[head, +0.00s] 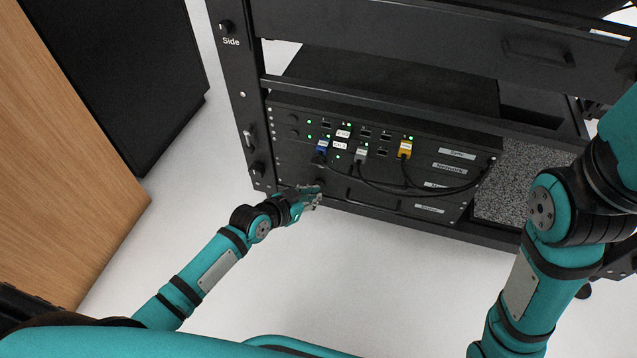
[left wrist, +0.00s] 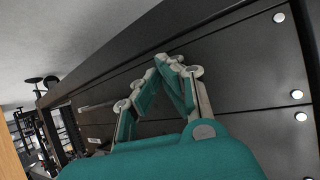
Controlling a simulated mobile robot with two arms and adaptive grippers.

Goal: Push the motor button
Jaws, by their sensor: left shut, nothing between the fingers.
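The black rack panel (head: 385,128) is in the head view, with small pale labels down its right side. One label (head: 440,185), second from the bottom, is too small and partly covered by a cable to read surely. I cannot make out a motor button with certainty; a small dark knob (head: 319,182) shows just above my left fingertips. My left gripper (head: 312,198) is shut and empty at the panel's lower left. In the left wrist view, its fingers (left wrist: 168,62) come together close in front of a dark panel surface; contact cannot be told. My right gripper is out of view.
Blue, grey and yellow plugs (head: 404,148) with dark cables hang across the panel. A rack post labelled Side (head: 237,85) stands left of it, with small switches. A dark cabinet (head: 130,75) and wooden board (head: 65,150) stand at left. The pale floor (head: 330,270) is clear.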

